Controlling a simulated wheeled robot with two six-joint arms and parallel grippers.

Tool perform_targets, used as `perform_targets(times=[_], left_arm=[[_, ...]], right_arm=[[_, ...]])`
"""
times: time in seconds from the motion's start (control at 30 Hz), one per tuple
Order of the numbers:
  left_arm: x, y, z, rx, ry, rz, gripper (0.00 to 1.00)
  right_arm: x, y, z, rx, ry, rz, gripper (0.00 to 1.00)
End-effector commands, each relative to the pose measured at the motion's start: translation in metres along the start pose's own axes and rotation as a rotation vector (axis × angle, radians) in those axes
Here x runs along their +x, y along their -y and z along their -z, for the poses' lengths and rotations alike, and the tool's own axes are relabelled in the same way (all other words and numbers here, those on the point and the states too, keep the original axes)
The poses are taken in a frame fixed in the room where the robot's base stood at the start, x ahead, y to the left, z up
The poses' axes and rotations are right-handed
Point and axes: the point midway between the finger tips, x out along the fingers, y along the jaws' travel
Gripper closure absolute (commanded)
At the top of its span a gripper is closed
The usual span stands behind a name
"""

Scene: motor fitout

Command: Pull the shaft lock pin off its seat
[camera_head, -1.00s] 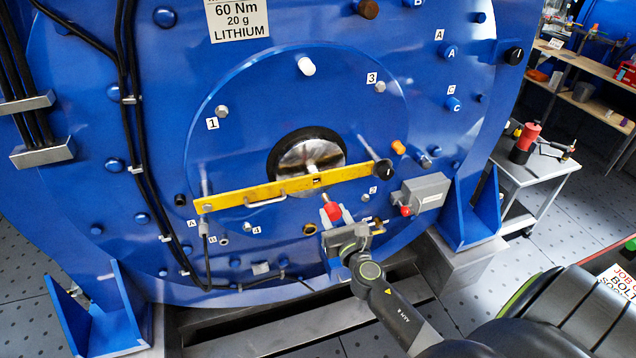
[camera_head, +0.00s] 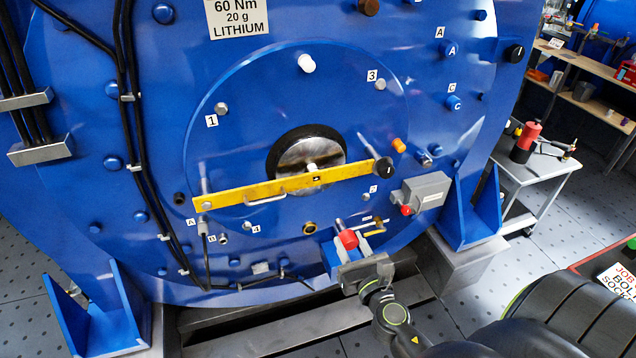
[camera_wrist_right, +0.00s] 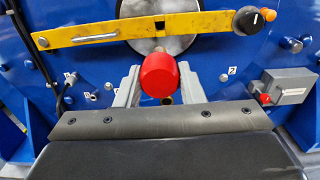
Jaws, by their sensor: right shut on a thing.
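The lock pin, with a red knob (camera_head: 348,239) and a short metal shank, is held in my right gripper (camera_head: 349,243), in front of the blue motor face. In the right wrist view the red knob (camera_wrist_right: 159,75) sits between the two grey fingers, which are shut on it. The yellow lock bar (camera_head: 250,193) spans the round plate above, across the shaft end (camera_head: 296,155). In the head view the pin is below the bar and apart from it. The pin's tip is hidden in the wrist view. My left gripper is not in view.
A grey box (camera_head: 427,191) with a small red knob is right of the gripper. A black knob (camera_head: 383,170) is at the bar's right end. Blue brackets (camera_head: 471,205) flank the motor foot. A white cart (camera_head: 540,166) stands at the right.

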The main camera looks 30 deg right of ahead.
Motion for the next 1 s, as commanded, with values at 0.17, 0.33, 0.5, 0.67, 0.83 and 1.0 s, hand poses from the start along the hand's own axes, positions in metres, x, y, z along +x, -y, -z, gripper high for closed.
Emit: perform_targets(times=[0.17,0.33,0.5,0.67,0.83,1.0], left_arm=[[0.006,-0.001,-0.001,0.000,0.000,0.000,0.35],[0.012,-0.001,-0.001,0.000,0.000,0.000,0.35],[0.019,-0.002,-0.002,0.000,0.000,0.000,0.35],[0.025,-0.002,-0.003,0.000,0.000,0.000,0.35],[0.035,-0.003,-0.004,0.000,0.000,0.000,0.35],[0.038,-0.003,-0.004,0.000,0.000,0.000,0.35]], right_arm=[[-0.019,0.000,0.001,0.000,0.000,0.001,1.00],[-0.036,0.000,0.002,0.001,-0.001,0.000,1.00],[-0.053,0.000,0.002,0.000,0.000,0.001,1.00],[-0.069,0.000,0.002,0.001,-0.001,0.001,1.00],[-0.086,0.000,0.002,0.000,0.000,0.001,1.00],[-0.095,0.000,0.000,0.000,0.001,0.000,1.00]])
